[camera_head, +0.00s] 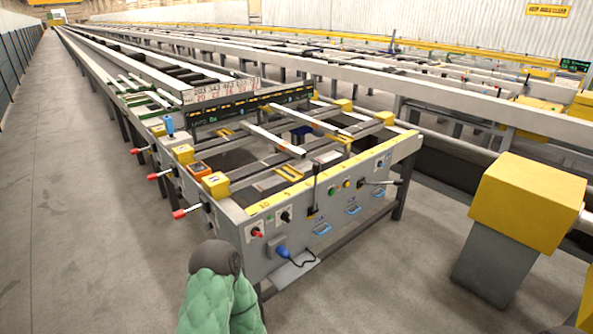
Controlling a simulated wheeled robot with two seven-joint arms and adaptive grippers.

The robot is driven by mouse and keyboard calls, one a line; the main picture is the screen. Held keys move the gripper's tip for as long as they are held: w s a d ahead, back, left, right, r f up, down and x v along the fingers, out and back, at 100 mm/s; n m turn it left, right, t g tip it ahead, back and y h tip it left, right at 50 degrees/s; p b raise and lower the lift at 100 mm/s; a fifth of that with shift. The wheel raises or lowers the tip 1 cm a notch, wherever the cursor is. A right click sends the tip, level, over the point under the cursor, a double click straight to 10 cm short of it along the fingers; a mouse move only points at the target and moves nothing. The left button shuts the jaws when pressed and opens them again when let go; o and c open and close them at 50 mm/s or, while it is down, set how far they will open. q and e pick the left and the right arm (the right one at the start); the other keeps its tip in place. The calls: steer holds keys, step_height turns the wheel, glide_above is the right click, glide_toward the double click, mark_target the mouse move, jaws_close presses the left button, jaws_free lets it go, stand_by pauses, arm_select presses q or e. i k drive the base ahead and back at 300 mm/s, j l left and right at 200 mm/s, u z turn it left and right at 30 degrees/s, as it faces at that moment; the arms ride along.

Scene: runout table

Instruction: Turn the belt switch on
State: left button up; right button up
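The runout table (262,209) stands in the middle of the head view, with a grey control panel along its near side. The panel carries a red knob (257,232) and a black rotary knob (286,216) at its left end. Neither of my grippers shows in this view.
Red-handled levers (187,212) stick out from the table's left side into the aisle. A yellow-topped grey box (525,205) stands at the right. A blue plug-like part (283,252) with a black cable sits low on the panel. The concrete floor (80,220) at left is clear.

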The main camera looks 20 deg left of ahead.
mark_target(254, 232)
steer(key=j+u, duration=0.1)
steer(key=u, duration=0.35)
steer(key=i+j+u, duration=0.1)
steer(key=u, duration=0.35)
steer(key=i+u, duration=0.15)
steer(key=u, duration=0.3)
steer(key=i+j+u, duration=0.1)
steer(key=u, duration=0.4)
steer(key=i, duration=0.1)
